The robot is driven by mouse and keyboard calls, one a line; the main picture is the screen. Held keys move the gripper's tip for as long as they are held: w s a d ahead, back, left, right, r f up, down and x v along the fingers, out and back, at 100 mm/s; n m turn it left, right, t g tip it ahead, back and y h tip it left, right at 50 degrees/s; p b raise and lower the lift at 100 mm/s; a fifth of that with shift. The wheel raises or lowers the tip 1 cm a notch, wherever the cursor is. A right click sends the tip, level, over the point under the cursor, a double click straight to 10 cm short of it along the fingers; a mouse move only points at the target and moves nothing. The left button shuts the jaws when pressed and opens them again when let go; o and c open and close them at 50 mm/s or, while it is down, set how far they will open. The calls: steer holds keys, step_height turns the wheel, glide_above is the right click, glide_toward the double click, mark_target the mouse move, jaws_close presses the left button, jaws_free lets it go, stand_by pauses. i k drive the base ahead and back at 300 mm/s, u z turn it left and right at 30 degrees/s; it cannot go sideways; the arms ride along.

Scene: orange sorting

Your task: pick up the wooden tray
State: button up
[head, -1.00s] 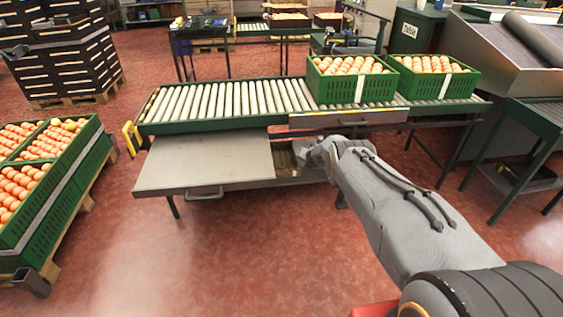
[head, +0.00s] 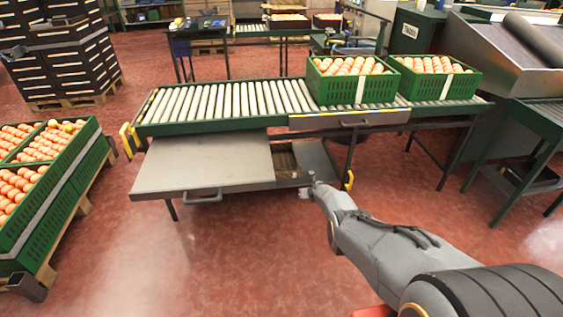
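A brown, wood-coloured surface (head: 284,162) shows in the opening under the roller conveyor, between a grey sliding panel and a darker grey plate. It may be the wooden tray; only a small part shows, so I cannot tell its full shape. My gripper (head: 308,186) is at the front edge of this opening, just right of and below the brown surface. Its fingers are too small in the head view to tell whether they are open or shut. I see nothing clearly held.
The grey panel (head: 205,165) with a handle juts out to the left of the opening. Two green crates of oranges (head: 350,90) (head: 433,85) stand on the conveyor (head: 215,103). Another large green crate (head: 60,190) stands at the left. The red floor in front is clear.

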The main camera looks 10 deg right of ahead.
mark_target(286, 167)
steer(key=i, duration=0.95)
